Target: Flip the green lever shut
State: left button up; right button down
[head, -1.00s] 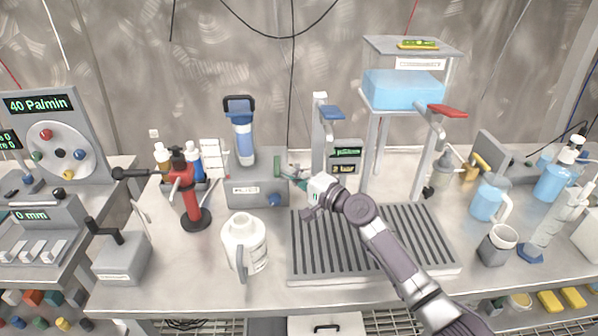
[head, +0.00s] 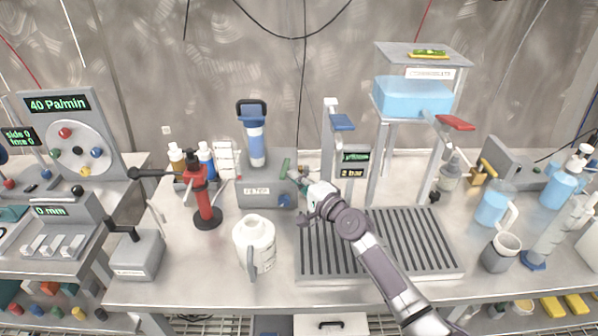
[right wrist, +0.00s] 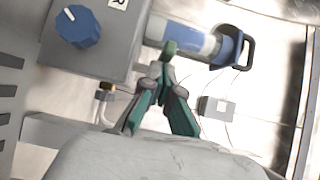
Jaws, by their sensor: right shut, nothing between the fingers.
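The green lever (head: 286,167) stands up at the right end of the grey filter box (head: 266,194). In the right wrist view the lever (right wrist: 169,49) shows as a rounded green tip just beyond my fingertips. My right gripper (head: 301,175), with green finger pads, is beside the lever on its right. In the right wrist view its fingers (right wrist: 160,70) are closed together with nothing held. The fingertips look very close to the lever; I cannot tell whether they touch. The lever's lower part is hidden behind my fingers. My left gripper is not in view.
A blue filter cartridge (head: 256,148) rises from the box, which has a blue knob (right wrist: 79,26). A blue-handled post (head: 331,150) and a pressure display (head: 354,165) stand to the right. A white jug (head: 254,244) and slatted tray (head: 437,266) are in front.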

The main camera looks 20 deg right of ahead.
aim_at(282, 180)
jog(key=shift+a, duration=0.85)
jog(key=shift+w+a, duration=0.2)
jog(key=shift+a, duration=0.3)
jog(key=shift+w+a, duration=0.2)
jog(key=shift+a, duration=0.3)
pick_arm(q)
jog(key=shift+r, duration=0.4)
pick_arm(e)
jog(key=shift+w+a, duration=0.4)
jog(key=shift+a, duration=0.2)
jog(key=shift+w, duration=0.1)
